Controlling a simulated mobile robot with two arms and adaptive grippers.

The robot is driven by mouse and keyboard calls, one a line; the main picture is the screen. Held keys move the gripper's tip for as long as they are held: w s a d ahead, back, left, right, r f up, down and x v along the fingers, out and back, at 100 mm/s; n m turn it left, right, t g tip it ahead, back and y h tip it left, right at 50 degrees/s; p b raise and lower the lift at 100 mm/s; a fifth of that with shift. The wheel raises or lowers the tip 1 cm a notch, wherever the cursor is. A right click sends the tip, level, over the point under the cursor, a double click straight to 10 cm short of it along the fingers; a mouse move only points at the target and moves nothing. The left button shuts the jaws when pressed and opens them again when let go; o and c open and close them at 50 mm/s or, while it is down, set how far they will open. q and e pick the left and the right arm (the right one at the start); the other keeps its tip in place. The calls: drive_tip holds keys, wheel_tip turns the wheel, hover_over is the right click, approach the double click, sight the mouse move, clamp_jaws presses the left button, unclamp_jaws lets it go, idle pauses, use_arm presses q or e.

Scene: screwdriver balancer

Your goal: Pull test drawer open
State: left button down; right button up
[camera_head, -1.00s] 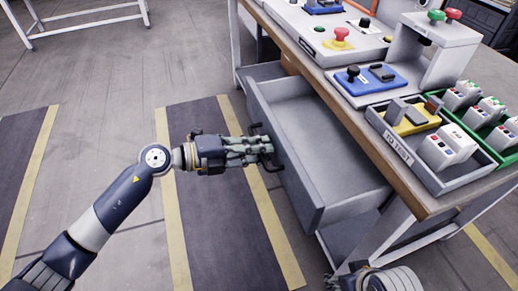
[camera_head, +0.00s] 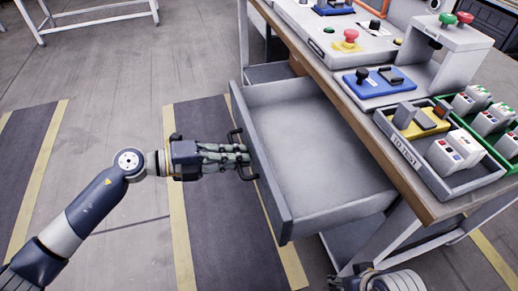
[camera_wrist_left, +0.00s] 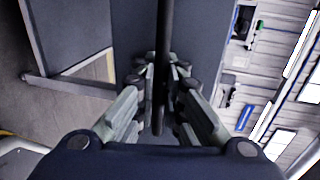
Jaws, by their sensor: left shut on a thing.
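The test drawer (camera_head: 318,150) is a grey open-topped drawer under the workbench. It stands well out from the bench, and its inside looks empty. Its dark bar handle (camera_head: 238,140) is on the front panel. My left gripper (camera_head: 243,158) is shut on the handle; in the left wrist view the dark bar (camera_wrist_left: 163,70) runs between the two fingers (camera_wrist_left: 160,85). My right gripper (camera_head: 352,276) shows only partly at the bottom edge in the head view, and its jaws cannot be made out.
The wooden-topped workbench (camera_head: 350,120) carries a grey "TO TEST" tray (camera_head: 452,186), a green tray (camera_head: 500,152) of several devices, a blue fixture (camera_head: 380,80) and a red button (camera_head: 351,36). Striped floor mats lie left of the drawer, where the floor is clear.

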use_arm(q)
drive_tip(key=f+b+v, duration=0.1)
drive_tip(key=f+v, duration=0.1)
drive_tip(key=v, duration=0.8)
drive_tip(key=shift+s+a, duration=0.25)
drive_tip(key=shift+a, duration=0.3)
drive_tip(key=c, duration=2)
unclamp_jaws()
drive_tip(key=v, duration=1.2)
drive_tip(key=shift+f, duration=0.15)
